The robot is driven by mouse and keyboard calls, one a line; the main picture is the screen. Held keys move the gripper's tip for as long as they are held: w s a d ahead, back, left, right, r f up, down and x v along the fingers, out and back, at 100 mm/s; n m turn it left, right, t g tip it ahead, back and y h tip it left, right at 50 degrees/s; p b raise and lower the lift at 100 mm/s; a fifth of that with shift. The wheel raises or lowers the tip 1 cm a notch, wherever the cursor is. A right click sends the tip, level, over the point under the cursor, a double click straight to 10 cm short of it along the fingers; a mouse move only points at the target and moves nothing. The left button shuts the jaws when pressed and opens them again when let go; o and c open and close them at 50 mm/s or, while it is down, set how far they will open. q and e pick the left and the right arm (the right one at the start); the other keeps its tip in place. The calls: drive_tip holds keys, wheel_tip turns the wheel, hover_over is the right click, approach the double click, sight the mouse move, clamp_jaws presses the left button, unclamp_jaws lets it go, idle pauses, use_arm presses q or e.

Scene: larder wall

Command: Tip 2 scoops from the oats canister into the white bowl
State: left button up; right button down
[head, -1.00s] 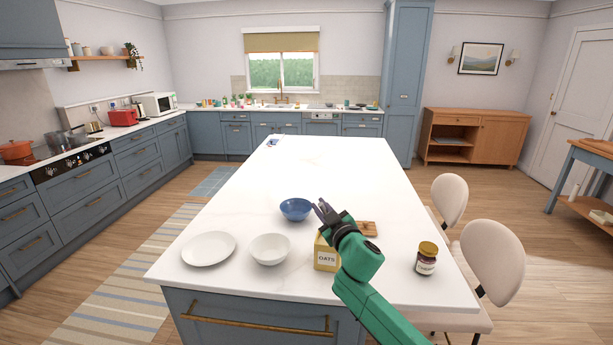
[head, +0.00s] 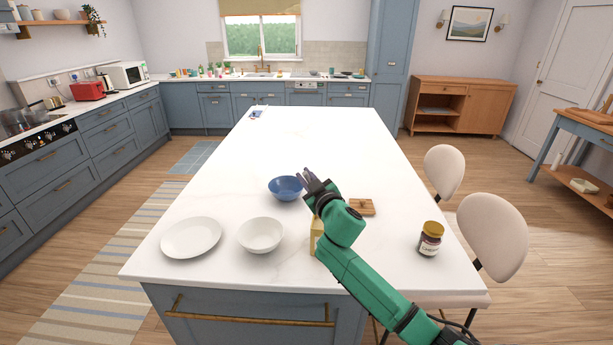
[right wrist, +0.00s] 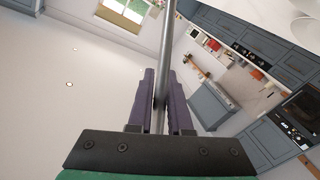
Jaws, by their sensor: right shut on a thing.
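The oats canister is a yellow box (head: 315,236) on the island, mostly hidden behind my right arm in the head view. The white bowl (head: 261,235) stands upright to its left; no contents can be made out. My right gripper (head: 311,181) is above the island, just right of the blue bowl in the picture. It is shut on a thin grey metal rod, which looks like the scoop's handle (right wrist: 167,45) in the right wrist view. The scoop's head cannot be made out. My left gripper is not in view.
A white plate (head: 191,238) lies left of the white bowl, and the blue bowl (head: 285,188) stands behind it. A wooden lid (head: 361,207) and a dark jar (head: 430,239) are to the right. The island's far half (head: 310,140) is mostly clear.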

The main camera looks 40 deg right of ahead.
use_arm(q)
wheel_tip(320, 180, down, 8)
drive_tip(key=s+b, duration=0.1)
drive_tip(key=b, duration=0.6)
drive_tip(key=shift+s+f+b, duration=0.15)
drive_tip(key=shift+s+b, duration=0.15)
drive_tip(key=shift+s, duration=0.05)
use_arm(e)
wheel_tip(320, 180, down, 9)
drive_tip(key=shift+s+f, duration=0.15)
drive_tip(key=shift+s, duration=0.2)
use_arm(q)
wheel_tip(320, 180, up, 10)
drive_tip(key=p, duration=0.9)
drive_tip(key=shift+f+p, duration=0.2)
drive_tip(key=shift+p, duration=0.1)
use_arm(e)
wheel_tip(320, 180, up, 10)
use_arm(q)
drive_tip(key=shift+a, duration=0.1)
use_arm(e)
drive_tip(key=shift+a+f, duration=0.1)
